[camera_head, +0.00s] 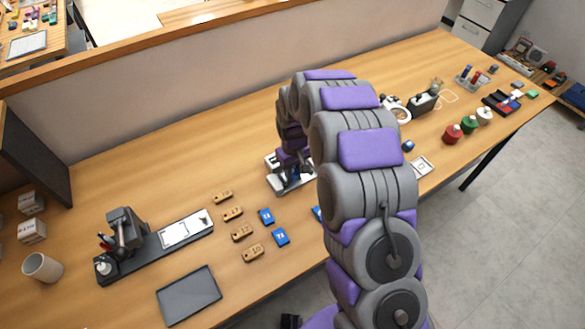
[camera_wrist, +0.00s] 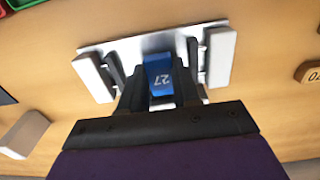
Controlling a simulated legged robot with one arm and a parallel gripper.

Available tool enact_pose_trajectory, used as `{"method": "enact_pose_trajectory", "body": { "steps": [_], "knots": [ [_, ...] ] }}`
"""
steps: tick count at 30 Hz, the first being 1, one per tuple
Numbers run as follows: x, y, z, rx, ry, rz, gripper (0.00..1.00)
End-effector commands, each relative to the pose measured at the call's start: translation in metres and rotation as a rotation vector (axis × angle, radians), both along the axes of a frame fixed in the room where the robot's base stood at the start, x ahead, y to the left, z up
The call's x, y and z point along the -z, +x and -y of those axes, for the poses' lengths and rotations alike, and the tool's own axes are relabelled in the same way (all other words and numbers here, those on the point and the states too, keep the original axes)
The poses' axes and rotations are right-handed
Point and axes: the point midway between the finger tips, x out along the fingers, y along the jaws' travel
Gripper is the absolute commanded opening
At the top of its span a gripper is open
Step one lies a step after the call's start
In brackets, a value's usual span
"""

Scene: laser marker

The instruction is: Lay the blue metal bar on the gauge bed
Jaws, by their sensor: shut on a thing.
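The blue metal bar (camera_wrist: 159,78), marked 27, is between the fingers of my gripper (camera_wrist: 158,86) in the wrist view. My gripper is shut on it. Behind the bar is the gauge bed (camera_wrist: 128,48), a pale metal plate with a white block on each side. The bar lines up between the two blocks; I cannot tell whether it touches the plate. In the head view, my gripper (camera_head: 293,172) is over the gauge bed (camera_head: 274,182) at the middle of the table, and my arm hides part of both.
Several wooden tags (camera_head: 232,214) and blue bars (camera_head: 266,216) lie left of the bed. A marking machine (camera_head: 124,235), a dark tablet (camera_head: 188,294) and a cup (camera_head: 42,267) are further left. Coloured spools (camera_head: 469,124) stand at the right. The table behind the bed is clear.

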Motion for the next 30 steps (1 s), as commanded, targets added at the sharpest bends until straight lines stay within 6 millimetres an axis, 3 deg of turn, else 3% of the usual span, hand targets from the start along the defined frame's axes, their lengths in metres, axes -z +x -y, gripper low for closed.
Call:
{"method": "enact_pose_trajectory", "body": {
  "steps": [30],
  "knots": [
    [0.0060, 0.0001, 0.0009, 0.000, -0.002, 0.000, 0.00]
  ]
}}
